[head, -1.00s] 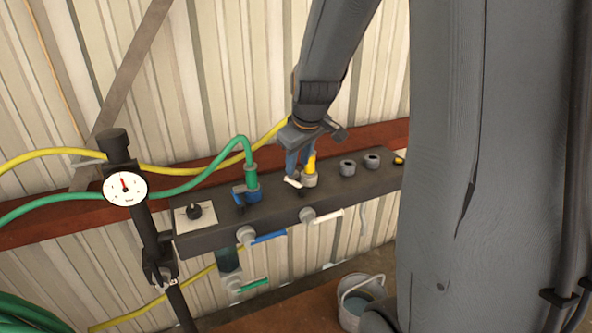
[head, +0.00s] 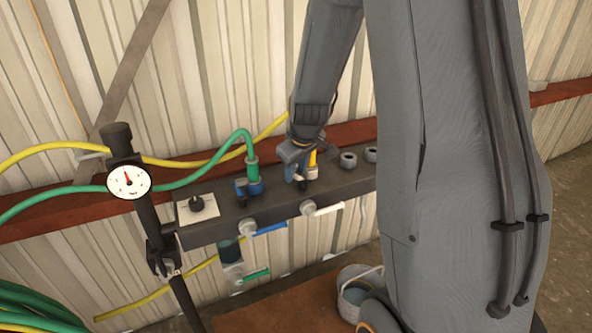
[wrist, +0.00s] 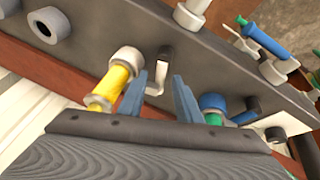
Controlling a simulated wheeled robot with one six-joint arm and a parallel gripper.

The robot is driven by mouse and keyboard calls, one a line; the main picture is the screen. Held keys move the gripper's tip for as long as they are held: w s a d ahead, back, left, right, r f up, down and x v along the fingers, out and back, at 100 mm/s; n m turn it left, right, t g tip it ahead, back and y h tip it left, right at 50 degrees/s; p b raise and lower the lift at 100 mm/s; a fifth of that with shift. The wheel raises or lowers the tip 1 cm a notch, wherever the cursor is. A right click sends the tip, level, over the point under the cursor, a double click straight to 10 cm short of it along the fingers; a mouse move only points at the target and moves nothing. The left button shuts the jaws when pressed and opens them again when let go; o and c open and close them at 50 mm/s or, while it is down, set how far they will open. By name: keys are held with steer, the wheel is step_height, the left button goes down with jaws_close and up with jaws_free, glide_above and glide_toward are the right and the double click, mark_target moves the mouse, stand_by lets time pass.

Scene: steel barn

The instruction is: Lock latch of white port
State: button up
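The white port (wrist: 126,59) holds a yellow hose end (wrist: 110,88) in the wrist view. Its latch (wrist: 157,76), a small pale lever with a dark end, stands beside the port on the grey manifold. My gripper (wrist: 161,76) is open, its two blue fingers apart, with the latch just beyond and between the fingertips in that view. I cannot tell whether they touch it. In the head view my gripper (head: 296,178) is down at the manifold (head: 270,208), left of the yellow hose end (head: 312,160), and hides most of the latch.
The blue port (head: 255,188) with a green hose and a blue latch (head: 240,189) is left of my gripper. White (head: 323,210) and blue (head: 270,228) valve handles stick out in front. Empty grey ports (head: 348,160) lie right. A bucket (head: 356,290) stands below.

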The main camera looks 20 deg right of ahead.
jaws_close()
steer(key=shift+w+m+b, duration=0.1)
steer(key=shift+m+b, duration=0.25)
steer(key=shift+m, duration=0.15)
steer(key=shift+w+d+f+m+h+b, duration=0.15)
steer(key=shift+m+h+b, duration=0.15)
steer(key=shift+b, duration=1.25)
steer(key=m+b, duration=0.1)
steer(key=b, duration=0.1)
steer(key=shift+h+b, duration=0.3)
steer(key=shift+b, duration=0.1)
steer(key=shift+d+m+g+b, duration=0.15)
steer(key=shift+m+g+b, duration=0.2)
steer(key=shift+b, duration=0.35)
steer(key=shift+r, duration=0.2)
jaws_free()
